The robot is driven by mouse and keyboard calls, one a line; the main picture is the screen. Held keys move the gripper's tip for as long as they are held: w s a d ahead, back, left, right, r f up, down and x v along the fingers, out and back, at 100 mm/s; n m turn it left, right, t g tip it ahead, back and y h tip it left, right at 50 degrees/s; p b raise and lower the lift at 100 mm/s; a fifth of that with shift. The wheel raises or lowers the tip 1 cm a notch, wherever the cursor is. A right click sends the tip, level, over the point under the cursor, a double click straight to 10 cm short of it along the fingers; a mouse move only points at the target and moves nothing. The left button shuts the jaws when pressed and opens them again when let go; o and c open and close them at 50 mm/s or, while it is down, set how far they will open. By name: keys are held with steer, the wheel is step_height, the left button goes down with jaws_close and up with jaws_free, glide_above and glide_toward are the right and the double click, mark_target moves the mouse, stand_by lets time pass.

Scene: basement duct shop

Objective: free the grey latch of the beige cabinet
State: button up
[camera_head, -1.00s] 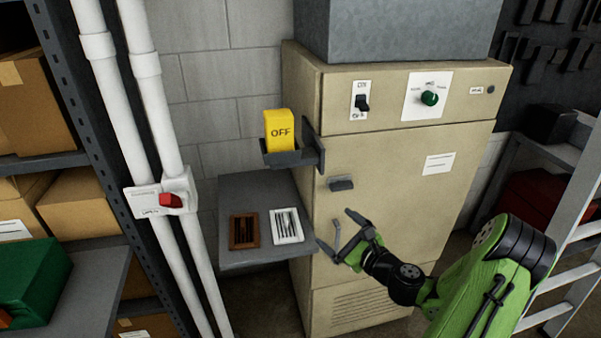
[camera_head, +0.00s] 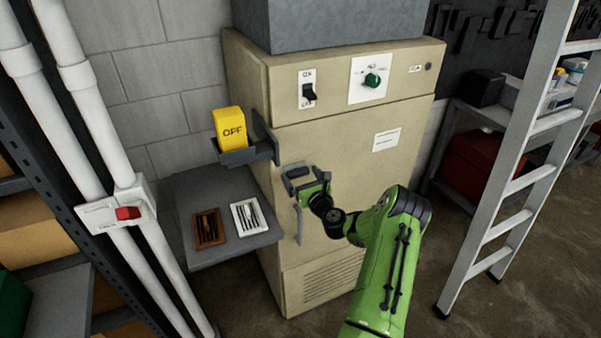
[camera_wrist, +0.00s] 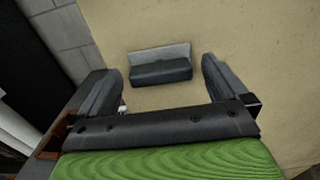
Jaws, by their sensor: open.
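The beige cabinet (camera_head: 340,140) stands in the middle of the head view, its door facing me. Its grey latch (camera_head: 297,171) is a small dark block near the door's left edge. In the wrist view the latch (camera_wrist: 161,72) shows a lighter upper strip and a darker lower face. My gripper (camera_head: 306,184) is open and empty right at the latch. In the wrist view its two fingers stand left and right of the latch, with a gap on each side. I see no contact. The exact distance to the door is unclear.
A yellow OFF block (camera_head: 230,128) sits in a dark bracket left of the door. Below it, a grey shelf (camera_head: 190,185) holds a brown tray (camera_head: 209,229) and a white tray (camera_head: 249,217). White pipes with a red switch (camera_head: 128,212) stand left, a ladder (camera_head: 508,170) right.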

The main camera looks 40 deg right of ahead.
steer(key=shift+w+d, duration=0.1)
steer(key=shift+w, duration=0.4)
steer(key=c, duration=1)
